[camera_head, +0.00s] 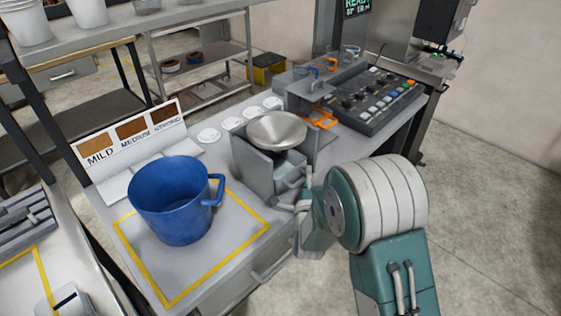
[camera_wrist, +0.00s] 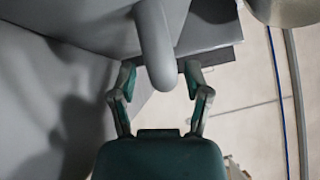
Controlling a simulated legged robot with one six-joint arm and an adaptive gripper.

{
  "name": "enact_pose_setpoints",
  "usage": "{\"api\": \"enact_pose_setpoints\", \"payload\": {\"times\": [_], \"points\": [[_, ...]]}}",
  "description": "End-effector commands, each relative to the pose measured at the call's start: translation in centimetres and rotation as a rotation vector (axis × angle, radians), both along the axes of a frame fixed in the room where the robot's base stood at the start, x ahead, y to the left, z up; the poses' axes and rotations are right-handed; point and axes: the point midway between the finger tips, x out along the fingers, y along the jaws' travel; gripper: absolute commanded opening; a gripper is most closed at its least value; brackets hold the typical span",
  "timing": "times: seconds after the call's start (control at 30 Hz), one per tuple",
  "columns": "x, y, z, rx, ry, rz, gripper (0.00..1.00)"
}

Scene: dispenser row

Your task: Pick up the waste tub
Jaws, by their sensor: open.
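A grey tub (camera_head: 288,170) with a protruding handle sits in the grey housing below a metal bowl; this looks like the waste tub, mostly hidden by the housing. My gripper (camera_head: 298,200) is at its front. In the wrist view, the open fingers of my gripper (camera_wrist: 160,78) stand on either side of a rounded grey handle (camera_wrist: 153,45), with gaps showing; I cannot tell whether either finger touches it. A large blue tub (camera_head: 172,205) with a side handle stands upright inside the yellow square, left of my gripper.
The metal bowl (camera_head: 277,130) sits just above the grey tub. A control panel (camera_head: 375,100) with buttons is behind right. A MILD/MEDIUM/STRONG sign (camera_head: 130,135) stands behind the blue tub. Open floor (camera_head: 480,220) lies to the right.

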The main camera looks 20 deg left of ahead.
Motion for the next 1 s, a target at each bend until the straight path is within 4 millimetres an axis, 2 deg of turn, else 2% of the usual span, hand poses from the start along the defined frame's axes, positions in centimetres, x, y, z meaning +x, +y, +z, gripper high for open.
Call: {"api": "enact_pose_setpoints", "payload": {"times": [0.27,0.37,0.4,0.43,0.83,1.0], "points": [[-0.14,-0.45,0.23,0.005,0.0,0.0,0.62],[-0.11,-0.51,0.23,0.005,0.0,-0.001,0.22],[-0.1,-0.48,0.22,0.005,0.0,-0.001,0.04],[-0.1,-0.42,0.2,0.005,0.0,-0.001,0.0],[-0.06,0.1,0.13,0.001,-0.001,0.003,0.0],[0.4,0.31,0.69,0.002,-0.002,0.005,0.0]]}}
